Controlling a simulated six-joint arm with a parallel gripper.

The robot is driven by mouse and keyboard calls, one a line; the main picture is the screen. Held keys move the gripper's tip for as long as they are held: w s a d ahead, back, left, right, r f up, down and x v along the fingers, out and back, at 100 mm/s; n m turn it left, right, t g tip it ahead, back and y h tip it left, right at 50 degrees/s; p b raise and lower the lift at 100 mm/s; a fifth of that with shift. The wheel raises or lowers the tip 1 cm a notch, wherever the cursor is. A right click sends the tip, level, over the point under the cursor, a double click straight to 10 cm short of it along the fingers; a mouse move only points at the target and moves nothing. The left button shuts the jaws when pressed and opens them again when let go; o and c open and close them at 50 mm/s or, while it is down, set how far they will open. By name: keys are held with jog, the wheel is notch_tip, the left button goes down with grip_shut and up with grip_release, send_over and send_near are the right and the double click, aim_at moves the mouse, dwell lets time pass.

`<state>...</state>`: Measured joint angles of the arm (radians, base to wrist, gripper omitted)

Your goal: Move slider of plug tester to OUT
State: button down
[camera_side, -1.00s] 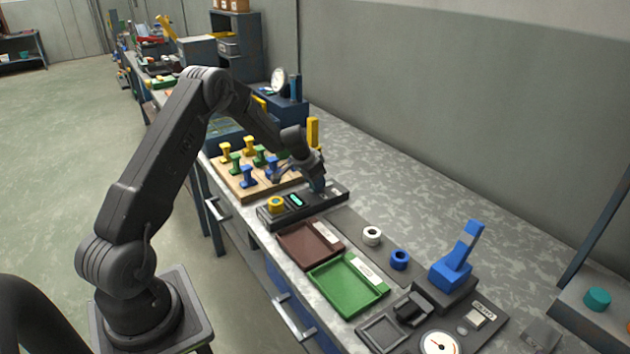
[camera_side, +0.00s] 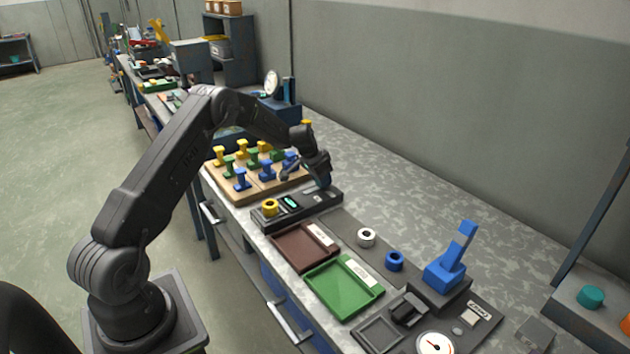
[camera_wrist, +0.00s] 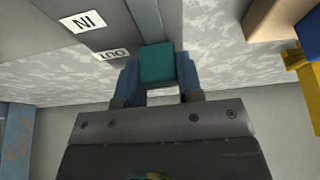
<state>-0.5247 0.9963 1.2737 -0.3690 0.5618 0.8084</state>
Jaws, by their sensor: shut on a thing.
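The plug tester (camera_side: 302,210) is a long dark box on the bench, with a yellow ring (camera_side: 269,207) at its near-left end and a lit green display (camera_side: 291,202) beside it. My gripper (camera_side: 326,185) is over its far-right end. In the wrist view, my gripper's blue fingers (camera_wrist: 158,76) are shut on the teal slider knob (camera_wrist: 157,62), one on each side. The upside-down OUT label (camera_wrist: 111,54) is just left of the knob, close beside it. The IN label (camera_wrist: 82,22) is farther up and left. The slider's far side is hidden.
A wooden board (camera_side: 228,186) with several yellow, green and blue plugs stands left of the tester. A brown tray (camera_side: 300,250) and a green tray (camera_side: 343,290) are in front.

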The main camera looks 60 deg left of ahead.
jog(key=shift+w+r, duration=0.1)
jog(key=shift+w, duration=0.15)
jog(key=c, duration=0.8)
grip_release()
jog(key=shift+o, duration=0.2)
jog(key=shift+s, duration=0.1)
jog(key=v, duration=1.3)
jog(key=shift+s+r, duration=0.2)
jog(key=shift+r, duration=0.1)
